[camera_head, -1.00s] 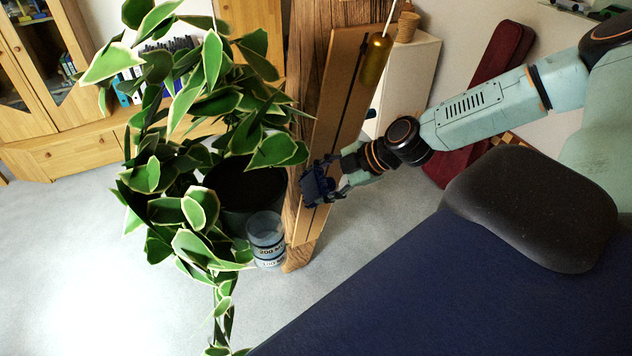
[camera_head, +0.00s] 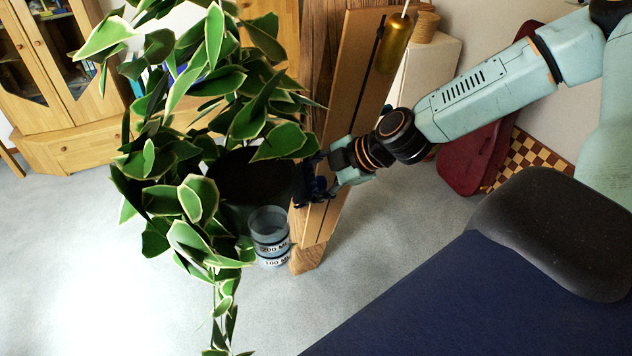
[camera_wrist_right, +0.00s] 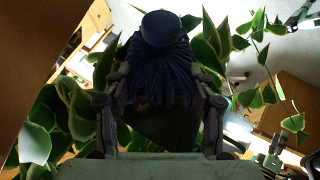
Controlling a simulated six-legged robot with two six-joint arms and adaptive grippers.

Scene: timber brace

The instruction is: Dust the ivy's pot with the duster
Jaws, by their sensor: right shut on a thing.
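The ivy (camera_head: 200,195) has green leaves with pale edges and stands left of centre in the head view. Its dark pot (camera_head: 232,218) is partly covered by leaves; dark soil shows at the top. My right gripper (camera_head: 318,186) is at the pot's right side. It is shut on the dark blue duster (camera_wrist_right: 163,65), whose strands hang between the fingers in the right wrist view. The duster also shows in the head view (camera_head: 308,186), close by the pot's right rim; I cannot tell whether they touch. The dark pot also shows behind the strands (camera_wrist_right: 165,130).
A clear measuring cup (camera_head: 270,240) stands just below the gripper, by the pot. A wooden board (camera_head: 350,95) leans at a timber post (camera_head: 318,45) behind the gripper. A gold cylinder (camera_head: 393,48) hangs near the board. Open floor (camera_head: 60,260) lies to the left.

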